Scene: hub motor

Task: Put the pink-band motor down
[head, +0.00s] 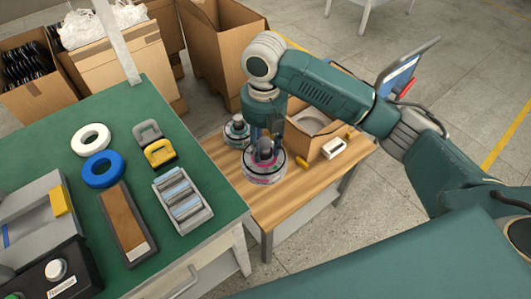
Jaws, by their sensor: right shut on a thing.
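The pink-band motor (265,174) is a round grey hub motor with a pink stripe round its side. It is at the wooden table (291,205), near the table's left part. My right gripper (265,147) comes down on it from above and is shut on its top. I cannot tell whether the motor's underside touches the wood. Another similar motor (236,133) stands just behind and to the left, close to the held one. My left gripper is not in view.
An open cardboard box (312,142) and a small white device (333,148) are on the wooden table to the right. The green-topped bench (107,168) with tape rolls, a parts tray and tools is to the left. The wooden table's front is bare.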

